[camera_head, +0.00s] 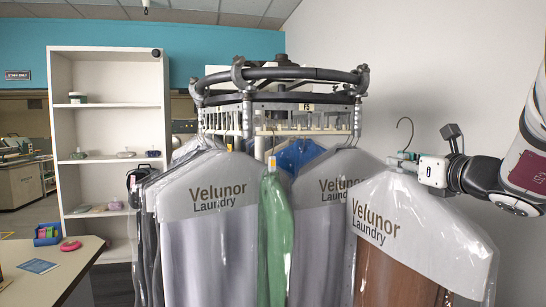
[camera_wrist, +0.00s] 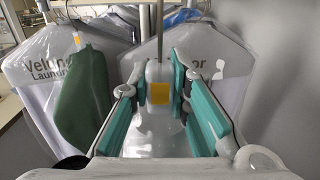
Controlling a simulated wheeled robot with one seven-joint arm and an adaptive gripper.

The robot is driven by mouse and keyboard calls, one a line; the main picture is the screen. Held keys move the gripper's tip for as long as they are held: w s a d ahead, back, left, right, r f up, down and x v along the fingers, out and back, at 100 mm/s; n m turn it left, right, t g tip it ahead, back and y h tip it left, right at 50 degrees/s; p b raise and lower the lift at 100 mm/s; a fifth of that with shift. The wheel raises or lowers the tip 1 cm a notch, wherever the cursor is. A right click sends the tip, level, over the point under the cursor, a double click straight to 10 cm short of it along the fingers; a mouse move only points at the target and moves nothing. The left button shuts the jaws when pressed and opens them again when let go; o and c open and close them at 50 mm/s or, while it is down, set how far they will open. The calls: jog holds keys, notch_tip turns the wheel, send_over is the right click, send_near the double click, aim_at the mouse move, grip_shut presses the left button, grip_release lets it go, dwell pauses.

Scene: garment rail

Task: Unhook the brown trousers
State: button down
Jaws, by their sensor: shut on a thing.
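The brown trousers (camera_head: 395,271) hang in a clear bag under a white "Velunor Laundry" cover (camera_head: 420,225), right of the rail. Their hanger hook (camera_head: 405,132) stands free in the air, apart from the rail (camera_head: 290,75). My gripper (camera_head: 408,160) comes in from the right and is shut on the hanger neck below the hook. In the wrist view the teal fingers (camera_wrist: 163,92) stand on both sides of the white neck with its yellow tag (camera_wrist: 158,91). The lower part of the trousers is out of frame.
Other bagged garments (camera_head: 225,215) and a green garment (camera_head: 275,240) hang on the rail, close at the left of the trousers. A white shelf (camera_head: 110,110) and a counter (camera_head: 50,270) stand further left. The wall (camera_head: 420,60) is behind at right.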

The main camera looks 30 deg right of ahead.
jog(key=v, duration=1.9)
jog(key=shift+s, duration=0.35)
dwell(0.3)
jog(key=shift+a, duration=0.15)
